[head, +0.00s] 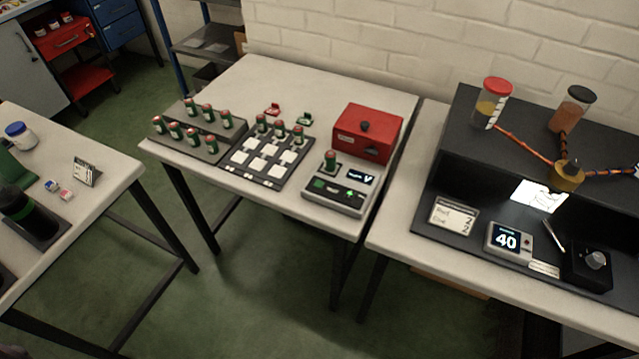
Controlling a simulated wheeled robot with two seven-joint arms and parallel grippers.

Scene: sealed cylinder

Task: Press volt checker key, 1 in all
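The volt checker (336,204) is a light grey device at the front right of the middle table. Its dark top panel has a small screen (361,177) showing a "V" and some small text too small to read. Green marks, one like a plus (350,192), lie on the panel; which part is the key is hard to tell. Neither of my grippers is in view, and nothing touches the checker from above.
Left of the checker are a grid tray (270,160) and a dark stepped rack (197,148) with several cells. A red box (367,137) stands close behind it. The right table holds a black bench (455,180) with jars and a "40" display (507,241). The left table (112,169) stands apart.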

